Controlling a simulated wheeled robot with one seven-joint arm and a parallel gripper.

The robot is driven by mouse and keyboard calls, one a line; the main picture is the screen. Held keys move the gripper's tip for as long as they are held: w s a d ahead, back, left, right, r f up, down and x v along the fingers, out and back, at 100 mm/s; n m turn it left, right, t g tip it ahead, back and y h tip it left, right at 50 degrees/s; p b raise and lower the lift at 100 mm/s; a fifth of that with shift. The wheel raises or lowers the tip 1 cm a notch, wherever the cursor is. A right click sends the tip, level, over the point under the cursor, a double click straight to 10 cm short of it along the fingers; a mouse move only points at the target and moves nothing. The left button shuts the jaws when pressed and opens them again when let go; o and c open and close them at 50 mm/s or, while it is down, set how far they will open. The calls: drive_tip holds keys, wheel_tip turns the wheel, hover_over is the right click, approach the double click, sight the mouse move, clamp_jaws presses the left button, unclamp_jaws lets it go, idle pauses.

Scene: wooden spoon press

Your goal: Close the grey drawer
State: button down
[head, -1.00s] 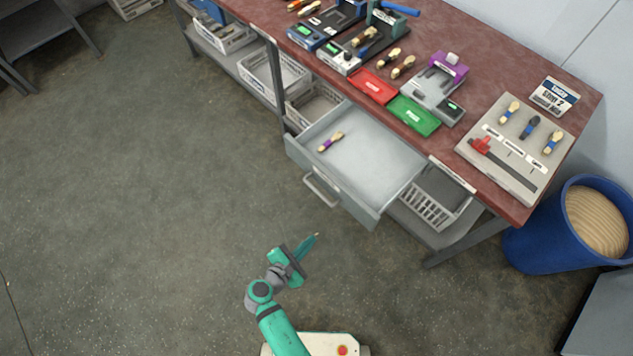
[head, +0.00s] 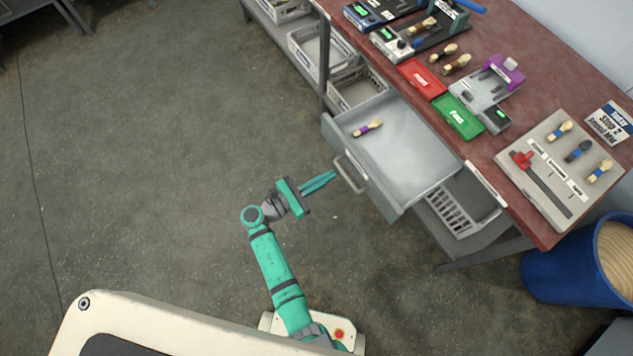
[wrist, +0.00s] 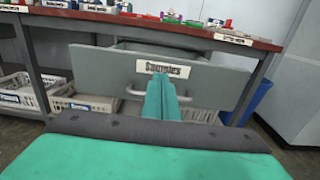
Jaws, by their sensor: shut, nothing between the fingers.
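The grey drawer (head: 421,171) is pulled out from under the red-brown bench top in the head view. A wooden spoon with a purple band (head: 367,128) lies inside it near the left side. The drawer's front, with a label and a bar handle (head: 349,174), also faces me in the wrist view (wrist: 215,82). My gripper (head: 334,178) is shut and empty, its fingers pointing at the drawer front close to the handle.
The bench top (head: 400,45) carries a red tray (head: 421,79), a green tray (head: 458,116), a grey board (head: 548,190) and several spoons. White baskets (head: 357,88) stand on the shelf below. A blue bin (head: 560,275) is at the right. The floor left of the drawer is clear.

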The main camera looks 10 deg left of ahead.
sight(355, 161)
drive_tip(key=x, duration=0.7)
drive_tip(key=shift+w+d, duration=0.25)
